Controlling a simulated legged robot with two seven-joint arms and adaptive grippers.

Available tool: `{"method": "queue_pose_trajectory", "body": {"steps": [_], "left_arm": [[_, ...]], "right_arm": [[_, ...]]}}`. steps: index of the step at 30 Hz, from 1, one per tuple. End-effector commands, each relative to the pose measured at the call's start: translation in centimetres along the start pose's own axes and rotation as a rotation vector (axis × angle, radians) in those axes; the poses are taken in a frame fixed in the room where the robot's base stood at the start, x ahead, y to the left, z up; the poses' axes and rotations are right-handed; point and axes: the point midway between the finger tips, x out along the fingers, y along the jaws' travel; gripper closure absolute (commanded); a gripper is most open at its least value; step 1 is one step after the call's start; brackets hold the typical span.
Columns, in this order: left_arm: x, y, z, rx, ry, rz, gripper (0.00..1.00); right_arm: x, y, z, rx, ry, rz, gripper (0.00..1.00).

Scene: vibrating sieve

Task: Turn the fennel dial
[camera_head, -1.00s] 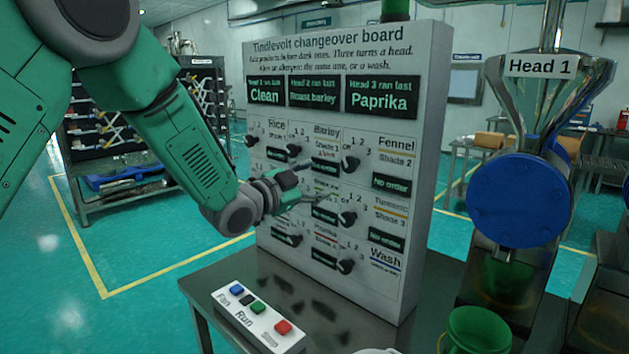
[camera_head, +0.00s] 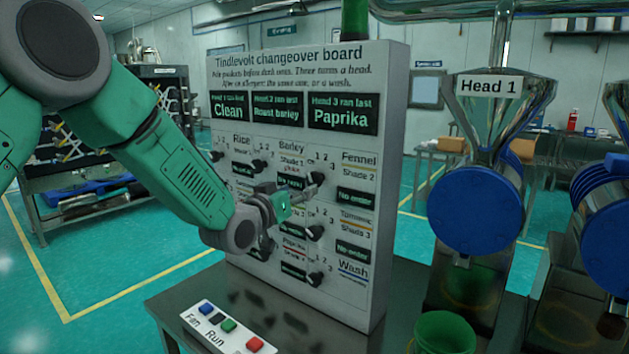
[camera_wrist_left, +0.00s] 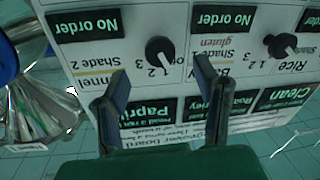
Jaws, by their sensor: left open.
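The changeover board (camera_head: 300,57) stands upright on a dark table. The fennel dial (camera_head: 318,178) is a black knob in the top right of its dials, left of the Fennel label (camera_head: 358,157). My left gripper (camera_head: 303,196) is open, close to this dial in the head view. In the left wrist view the board is upside down. The fennel dial (camera_wrist_left: 160,50) appears between and just beyond the open fingertips of my left gripper (camera_wrist_left: 160,73). I see no finger closed on the dial. My right gripper is not in view.
Other black dials sit close by, such as the Barley dial (camera_head: 260,165) and the Turmeric dial (camera_head: 316,232). A button box (camera_head: 228,330) lies on the table in front. The Head 1 hopper (camera_head: 498,97) with its blue disc stands right of the board.

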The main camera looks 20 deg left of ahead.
Motion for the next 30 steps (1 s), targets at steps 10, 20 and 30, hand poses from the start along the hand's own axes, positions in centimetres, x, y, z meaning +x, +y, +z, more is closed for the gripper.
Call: {"method": "queue_pose_trajectory", "body": {"steps": [10,20,30], "left_arm": [[6.2,0.1,-0.1,0.003,0.001,0.001,0.44],[7.8,0.1,-0.1,0.002,0.0,0.0,0.44],[7.8,0.0,0.0,0.002,0.0,0.0,0.94]], "right_arm": [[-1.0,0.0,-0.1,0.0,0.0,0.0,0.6],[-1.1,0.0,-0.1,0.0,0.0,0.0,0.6],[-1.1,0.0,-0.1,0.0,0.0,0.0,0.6]]}}
